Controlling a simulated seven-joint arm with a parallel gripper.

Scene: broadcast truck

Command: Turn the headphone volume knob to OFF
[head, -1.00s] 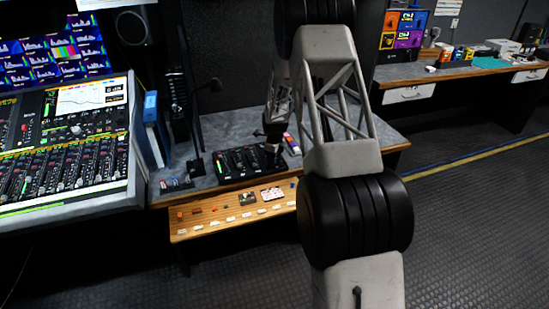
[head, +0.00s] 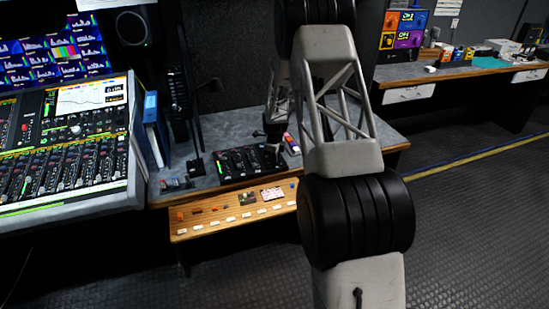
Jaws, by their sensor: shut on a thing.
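A black control unit (head: 238,162) with a row of knobs or sliders lies on the grey desktop, left of my gripper. My gripper (head: 273,147) is small and dark in the head view, pointing down at the unit's right end. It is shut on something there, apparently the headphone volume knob. The knob is hidden by the gripper, so its pointer and any OFF mark cannot be read.
A wooden shelf front (head: 235,212) with several small items juts out below the desktop.

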